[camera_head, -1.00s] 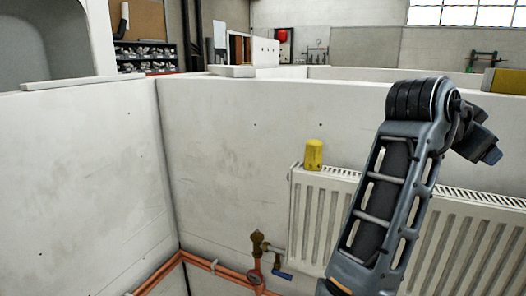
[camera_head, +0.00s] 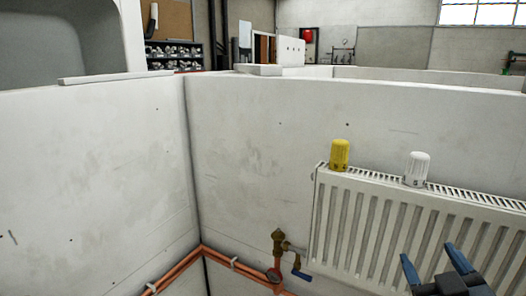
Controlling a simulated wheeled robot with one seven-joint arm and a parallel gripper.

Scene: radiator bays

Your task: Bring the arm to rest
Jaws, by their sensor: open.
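My gripper (camera_head: 433,264) is at the lower right of the head view, in front of the radiator in the picture. Its two blue-tipped fingers are spread apart with nothing between them. The rest of my arm is mostly out of view below the frame.
A white radiator (camera_head: 385,238) is on the right wall. A yellow cap (camera_head: 340,155) and a white cap (camera_head: 416,169) stand upright on its top. A brass valve (camera_head: 279,243) with a blue lever (camera_head: 302,276) joins copper pipes (camera_head: 177,272) at the corner. The upper walls are clear.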

